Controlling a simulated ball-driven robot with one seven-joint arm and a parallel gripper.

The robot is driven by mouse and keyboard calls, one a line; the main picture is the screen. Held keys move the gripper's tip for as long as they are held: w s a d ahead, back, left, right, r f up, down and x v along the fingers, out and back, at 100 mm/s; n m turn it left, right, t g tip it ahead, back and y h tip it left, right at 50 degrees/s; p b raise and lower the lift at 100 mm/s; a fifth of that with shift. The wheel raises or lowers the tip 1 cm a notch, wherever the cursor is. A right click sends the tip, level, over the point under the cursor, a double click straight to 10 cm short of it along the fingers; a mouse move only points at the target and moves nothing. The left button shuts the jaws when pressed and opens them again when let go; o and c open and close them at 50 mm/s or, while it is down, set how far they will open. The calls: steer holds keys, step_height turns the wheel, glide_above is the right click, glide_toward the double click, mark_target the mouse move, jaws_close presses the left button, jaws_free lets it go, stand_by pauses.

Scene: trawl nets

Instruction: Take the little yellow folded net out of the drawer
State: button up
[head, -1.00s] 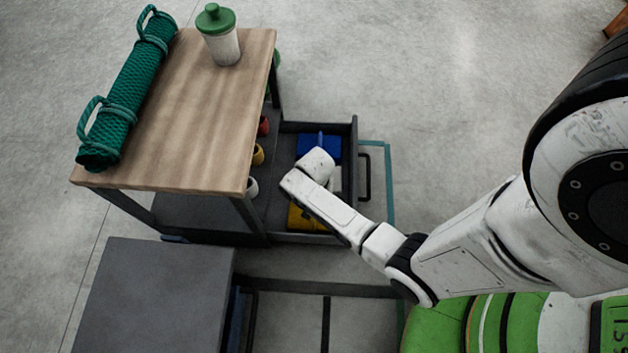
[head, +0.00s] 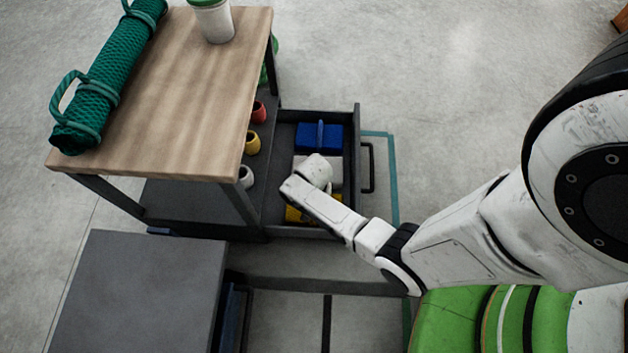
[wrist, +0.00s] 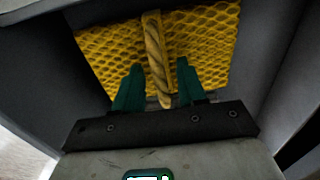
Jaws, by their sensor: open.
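The yellow folded net (wrist: 205,45) lies in the drawer, with a twisted yellow rope (wrist: 155,50) across its top. In the head view, parts of the yellow net (head: 294,214) show beside my arm, which hides the rest. The drawer (head: 285,230) is pulled out from the bench. My gripper (wrist: 157,82) is open in the wrist view. Its two green fingers point down at the net, one on each side of the rope. I cannot tell whether they touch the net. In the head view my gripper is hidden beneath my wrist.
A blue folded item (head: 318,138) and a white one (head: 300,170) share the drawer. Cups stand on the shelf beside it, including a yellow one (head: 252,142). The wooden bench top (head: 190,110) carries a rolled green net (head: 112,75). A grey cabinet (head: 140,290) stands in front.

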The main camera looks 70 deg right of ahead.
steer(key=shift+f, duration=0.15)
jaws_close()
stand_by(1.4)
